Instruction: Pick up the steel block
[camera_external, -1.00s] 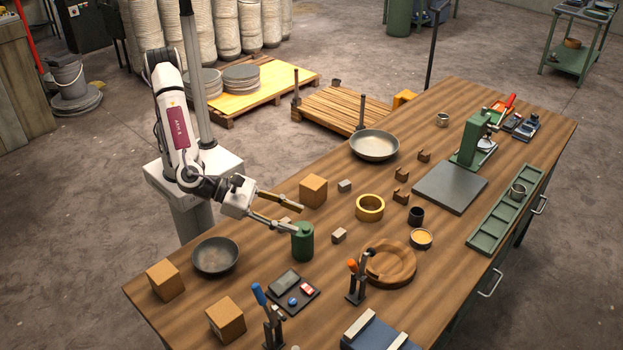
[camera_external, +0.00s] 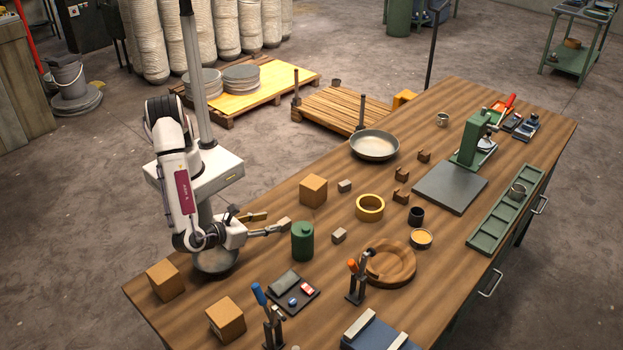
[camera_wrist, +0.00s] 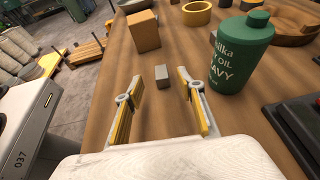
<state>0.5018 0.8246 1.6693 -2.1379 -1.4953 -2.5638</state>
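A small grey block (camera_external: 285,222), which looks like steel, lies on the workbench left of the green oil canister (camera_external: 302,242). In the wrist view the block (camera_wrist: 162,77) shows between and slightly beyond my fingertips, with the canister (camera_wrist: 240,55) to the right. My gripper (camera_external: 272,223) is low over the bench, its two fingers spread around the line to the block. In the wrist view my gripper (camera_wrist: 160,84) is open and empty, with gaps on both sides of the block. Two similar grey blocks (camera_external: 339,236) (camera_external: 345,186) lie farther right.
A cardboard box (camera_external: 313,190) stands beyond the block, also in the wrist view (camera_wrist: 143,31). A tray of small items (camera_external: 291,290) lies in front of the canister. Bare wood surrounds the block.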

